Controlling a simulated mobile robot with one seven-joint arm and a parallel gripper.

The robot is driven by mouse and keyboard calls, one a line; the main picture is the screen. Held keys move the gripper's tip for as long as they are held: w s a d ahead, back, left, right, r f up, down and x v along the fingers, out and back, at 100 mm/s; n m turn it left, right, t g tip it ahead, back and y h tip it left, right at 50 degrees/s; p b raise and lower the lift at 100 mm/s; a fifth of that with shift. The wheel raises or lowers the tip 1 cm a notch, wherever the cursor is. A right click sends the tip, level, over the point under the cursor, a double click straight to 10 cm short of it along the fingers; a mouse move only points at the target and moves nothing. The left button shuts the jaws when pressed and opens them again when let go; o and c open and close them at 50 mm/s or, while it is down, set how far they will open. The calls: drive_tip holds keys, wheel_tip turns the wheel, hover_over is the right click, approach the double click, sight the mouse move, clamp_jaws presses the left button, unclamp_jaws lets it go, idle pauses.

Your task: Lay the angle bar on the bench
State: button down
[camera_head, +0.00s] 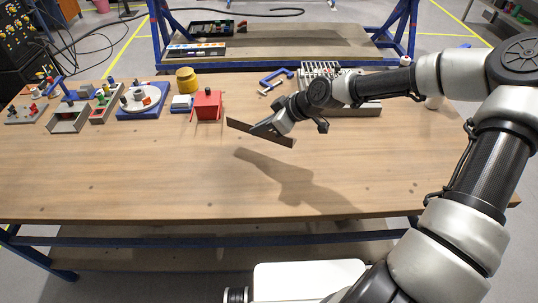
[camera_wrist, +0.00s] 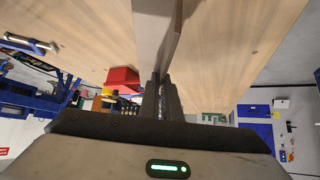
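The angle bar (camera_head: 240,126) is a long, thin, dark metal strip in the head view. It is held above the bench, tilted down to the right, and its shadow lies on the wood below. My gripper (camera_head: 262,128) is shut on the bar near its middle. In the wrist view the angle bar (camera_wrist: 155,30) runs up from between the fingers of my gripper (camera_wrist: 160,85). The bench (camera_head: 130,185) has a light wooden top. The fingertips are partly hidden by the bar in the head view.
A red block (camera_head: 207,104) stands just left of the bar. A blue rotary jig (camera_head: 142,113) with a round plate, a yellow cylinder (camera_head: 187,79) and a blue clamp (camera_head: 276,78) are along the back. The front and middle of the bench are clear.

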drive_tip(key=shift+w+d+r+n+g, duration=0.15)
drive_tip(key=shift+w+d+n, duration=0.1)
drive_tip(key=shift+d, duration=0.25)
drive_tip(key=shift+w+d+r+n+g, duration=0.15)
drive_tip(key=shift+w+d+n, duration=0.1)
drive_tip(key=shift+d, duration=0.2)
drive_tip(key=shift+d+f, duration=0.15)
drive_tip(key=shift+f, duration=0.15)
wheel_tip(320, 180, down, 9)
drive_tip(key=shift+f, duration=0.2)
drive_tip(key=shift+f+b, duration=0.2)
drive_tip(key=shift+b, duration=0.15)
drive_tip(key=c, duration=2)
unclamp_jaws()
